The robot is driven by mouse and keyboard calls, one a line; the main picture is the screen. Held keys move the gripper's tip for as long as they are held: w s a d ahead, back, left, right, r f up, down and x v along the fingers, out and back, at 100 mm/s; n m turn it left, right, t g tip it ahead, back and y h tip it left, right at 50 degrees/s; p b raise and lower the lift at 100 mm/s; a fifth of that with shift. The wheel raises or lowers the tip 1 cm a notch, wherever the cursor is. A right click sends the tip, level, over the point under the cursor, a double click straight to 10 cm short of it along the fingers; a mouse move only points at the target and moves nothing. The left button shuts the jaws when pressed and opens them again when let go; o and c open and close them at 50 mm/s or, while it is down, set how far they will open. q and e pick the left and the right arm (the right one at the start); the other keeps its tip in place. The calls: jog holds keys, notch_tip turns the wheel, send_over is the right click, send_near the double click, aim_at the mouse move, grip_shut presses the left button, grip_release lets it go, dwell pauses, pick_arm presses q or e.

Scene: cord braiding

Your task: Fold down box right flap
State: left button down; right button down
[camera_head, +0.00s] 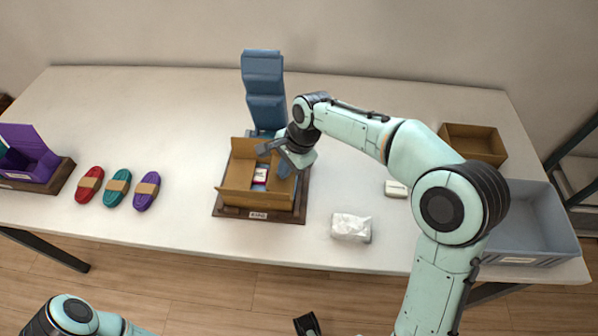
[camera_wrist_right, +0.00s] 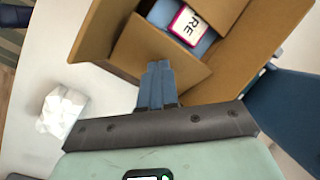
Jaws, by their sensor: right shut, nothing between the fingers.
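The open brown cardboard box (camera_head: 228,193) sits on a dark wooden base with a small label at its front. Its side panels or flaps stand up around the opening, and a pink-edged label on a packed item (camera_head: 260,175) shows inside. My right gripper (camera_head: 268,148) is over the back right part of the box, shut and empty. In the right wrist view its closed fingers (camera_wrist_right: 157,85) overlap a tan flap (camera_wrist_right: 155,48) that slants in over the opening; I cannot tell whether they touch.
A tall blue panelled piece (camera_head: 264,85) stands behind the box. A white wrapped packet (camera_head: 351,228) lies at front right. Red, teal and purple cord bundles (camera_head: 118,188) lie left, near a purple box (camera_head: 30,155). A brown tray (camera_head: 473,143) and grey bin (camera_head: 525,222) are right.

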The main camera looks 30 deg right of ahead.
jog(key=shift+f, duration=0.1)
jog(key=shift+w+a+f, duration=0.35)
jog(key=shift+a+f, duration=0.2)
dwell(0.4)
jog(key=shift+a+f, duration=0.1)
jog(key=shift+f, duration=0.15)
jog(key=shift+r, duration=0.15)
jog(key=shift+d+r+p, duration=0.2)
jog(key=shift+r+p, duration=0.2)
jog(key=shift+r, duration=0.05)
